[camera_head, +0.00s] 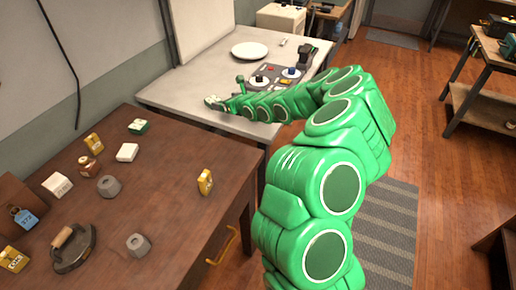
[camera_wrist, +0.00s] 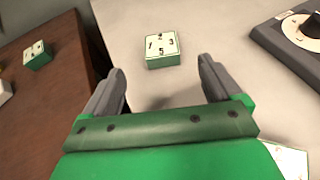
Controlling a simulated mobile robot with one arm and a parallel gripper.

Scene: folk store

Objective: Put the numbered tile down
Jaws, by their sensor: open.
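The numbered tile (camera_wrist: 160,46), a green block with a white top marked with dark digits, lies flat on the pale table (camera_wrist: 145,20) in the wrist view. My gripper (camera_wrist: 162,68) is open and empty, its two grey fingers apart. The tile sits just beyond and between the fingertips, with no visible contact. In the head view my gripper (camera_head: 215,103) is over the near left part of the pale table; I cannot clearly make out the tile there.
A similar green-and-white block (camera_head: 138,127) is on the brown table (camera_head: 165,225) among weights, small boxes and an iron (camera_head: 73,248). A panel with dials (camera_head: 270,77) and a white plate (camera_head: 250,50) stand farther back on the pale table.

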